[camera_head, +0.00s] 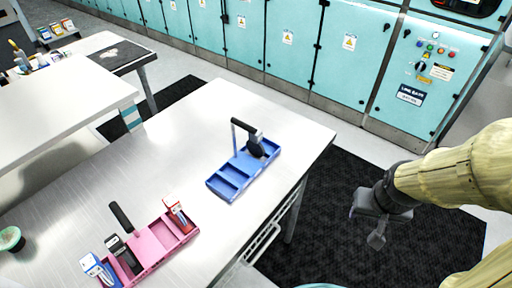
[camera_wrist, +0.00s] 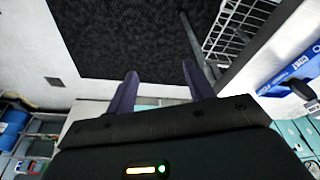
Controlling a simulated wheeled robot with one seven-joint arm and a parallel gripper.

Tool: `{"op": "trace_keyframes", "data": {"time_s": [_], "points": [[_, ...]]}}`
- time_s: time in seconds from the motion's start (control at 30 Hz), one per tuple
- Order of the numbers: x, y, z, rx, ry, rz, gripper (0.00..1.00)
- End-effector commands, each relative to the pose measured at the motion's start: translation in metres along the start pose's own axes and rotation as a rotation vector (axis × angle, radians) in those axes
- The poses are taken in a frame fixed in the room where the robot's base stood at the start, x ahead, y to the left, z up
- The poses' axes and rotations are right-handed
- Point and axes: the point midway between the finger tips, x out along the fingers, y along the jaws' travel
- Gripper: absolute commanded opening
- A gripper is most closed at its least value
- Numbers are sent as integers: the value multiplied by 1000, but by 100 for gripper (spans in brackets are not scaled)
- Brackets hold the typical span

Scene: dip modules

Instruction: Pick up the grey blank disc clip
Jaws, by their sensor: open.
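A dark grey disc-shaped piece (camera_head: 257,150), which may be the grey blank disc clip, sits at the right end of the blue tray (camera_head: 228,189) on the metal table. A dark round piece also shows at the right edge of the wrist view (camera_wrist: 303,90), beside the blue tray (camera_wrist: 284,72). My gripper (camera_head: 376,238) is to the right of the table, over the dark floor mat and well away from the tray. In the wrist view its two fingers (camera_wrist: 159,72) are apart with nothing between them.
A pink tray (camera_head: 150,262) with a red box (camera_head: 179,214), a white-blue box (camera_head: 97,268) and a dark piece stands at the table's front left. Teal cabinets (camera_head: 290,50) line the back. A wire basket (camera_wrist: 238,25) hangs at the table's side. The tabletop between the trays is clear.

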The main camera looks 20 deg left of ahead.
Motion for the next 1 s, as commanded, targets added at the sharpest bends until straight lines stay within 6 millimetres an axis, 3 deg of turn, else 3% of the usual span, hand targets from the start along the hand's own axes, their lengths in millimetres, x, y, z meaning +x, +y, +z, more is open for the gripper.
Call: {"op": "trace_keyframes", "data": {"time_s": [0.17,0.27,0.4,0.53,0.67,0.8,1.0], "points": [[6,1,-45,-118,131,26,53],[10,-5,-84,-230,256,20,53],[14,-34,-135,-411,441,-51,53],[15,-74,-165,-572,589,-182,53],[12,-122,-176,-720,709,-374,53],[4,-167,-166,-840,784,-609,53],[-5,-193,-150,-907,816,-799,53]]}}
